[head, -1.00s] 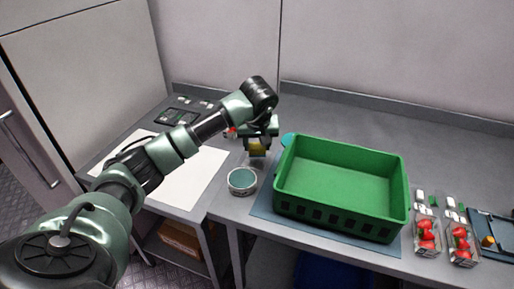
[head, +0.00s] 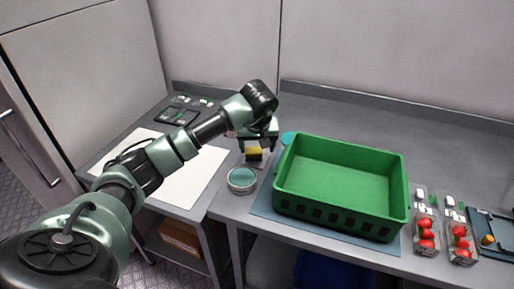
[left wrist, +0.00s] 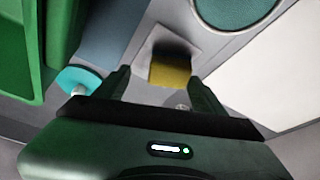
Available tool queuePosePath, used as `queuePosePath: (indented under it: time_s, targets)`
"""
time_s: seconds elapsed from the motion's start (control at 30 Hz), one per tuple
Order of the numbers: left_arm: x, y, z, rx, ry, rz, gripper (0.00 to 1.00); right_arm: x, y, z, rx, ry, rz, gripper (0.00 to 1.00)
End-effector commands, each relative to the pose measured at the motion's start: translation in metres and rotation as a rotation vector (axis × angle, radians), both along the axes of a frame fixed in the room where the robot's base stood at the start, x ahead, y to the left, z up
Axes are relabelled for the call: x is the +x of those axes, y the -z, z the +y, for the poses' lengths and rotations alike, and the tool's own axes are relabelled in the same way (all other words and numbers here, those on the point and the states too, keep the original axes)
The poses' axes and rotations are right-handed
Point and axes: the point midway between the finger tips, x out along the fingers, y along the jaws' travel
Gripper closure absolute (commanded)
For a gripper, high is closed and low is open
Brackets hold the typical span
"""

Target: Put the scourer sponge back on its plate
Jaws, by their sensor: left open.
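The scourer sponge (head: 254,154), yellow with a dark side, sits low on the counter just behind the round teal-topped tub. In the left wrist view the sponge (left wrist: 170,72) lies on a pale square plate (left wrist: 190,42), whose near part is hidden by the sponge. My left gripper (head: 262,142) is just above the sponge. In the left wrist view its fingers (left wrist: 162,86) are apart, one to each side of the sponge, with gaps between. My right gripper is not in view.
A green crate (head: 340,216) stands on a blue mat (head: 262,207) to the right. The round tub (head: 242,180) is close in front of the sponge. A teal disc-shaped thing (left wrist: 78,78) lies beside the crate. Strawberry punnets (head: 426,232) are at far right. A white sheet (head: 198,180) lies left.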

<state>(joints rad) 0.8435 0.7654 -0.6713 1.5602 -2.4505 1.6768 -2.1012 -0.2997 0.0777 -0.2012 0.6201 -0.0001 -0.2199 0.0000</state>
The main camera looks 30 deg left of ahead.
Motion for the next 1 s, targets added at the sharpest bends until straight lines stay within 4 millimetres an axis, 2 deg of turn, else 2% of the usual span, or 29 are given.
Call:
queuePosePath:
  time_s: [0.3,0.5,0.7,1.0]
  targets:
    - [-0.020,-0.062,-0.015,0.002,0.002,-0.006,0.30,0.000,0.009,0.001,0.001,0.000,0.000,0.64]
    - [-0.030,-0.092,-0.022,0.001,0.000,-0.003,0.30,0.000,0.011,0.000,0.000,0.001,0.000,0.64]
    - [-0.034,-0.102,-0.024,0.002,0.001,0.000,0.30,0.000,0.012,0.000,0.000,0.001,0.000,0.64]
    - [-0.035,-0.102,-0.024,0.001,0.000,0.000,0.30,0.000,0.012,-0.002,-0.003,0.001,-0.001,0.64]
